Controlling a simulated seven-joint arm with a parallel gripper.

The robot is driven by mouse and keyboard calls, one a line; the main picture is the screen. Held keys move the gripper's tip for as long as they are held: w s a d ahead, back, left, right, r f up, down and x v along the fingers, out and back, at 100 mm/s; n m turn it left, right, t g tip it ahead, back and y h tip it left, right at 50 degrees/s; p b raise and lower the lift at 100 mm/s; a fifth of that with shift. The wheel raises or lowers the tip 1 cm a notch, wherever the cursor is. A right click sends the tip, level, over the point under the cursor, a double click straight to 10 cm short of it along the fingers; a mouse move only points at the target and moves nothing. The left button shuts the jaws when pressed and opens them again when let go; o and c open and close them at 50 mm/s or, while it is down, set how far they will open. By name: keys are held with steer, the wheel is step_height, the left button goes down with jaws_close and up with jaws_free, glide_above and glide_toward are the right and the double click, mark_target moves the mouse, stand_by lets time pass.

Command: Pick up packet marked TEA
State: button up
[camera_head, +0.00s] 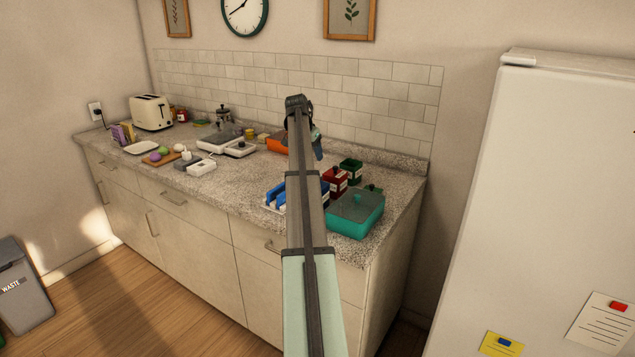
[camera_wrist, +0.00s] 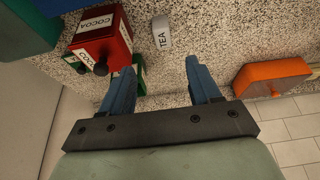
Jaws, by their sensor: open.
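The packet marked TEA (camera_wrist: 162,34) is a small pale grey packet lying on the speckled counter, its dark lettering readable in the wrist view. My gripper (camera_wrist: 160,66) has two blue fingers spread apart, with nothing between them. The packet shows beyond the fingertips, roughly in line with the gap between them. In the head view my gripper (camera_head: 317,146) is over the right part of the counter, partly hidden by my arm. I cannot make out the packet there.
A red COCOA canister (camera_wrist: 101,40) stands left of the packet in the wrist view, with a green canister (camera_wrist: 138,76) by the left finger. An orange object (camera_wrist: 268,78) lies to the right. In the head view, a teal lidded box (camera_head: 355,212) stands near the counter's right end.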

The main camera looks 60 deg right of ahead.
steer(key=x, duration=0.8)
steer(key=shift+d+f, duration=0.15)
steer(key=shift+f, duration=0.15)
steer(key=shift+w+x, duration=0.1)
steer(key=shift+x, duration=1.2)
steer(key=shift+w+x, duration=0.15)
steer(key=shift+x, duration=1.15)
steer(key=c, duration=1)
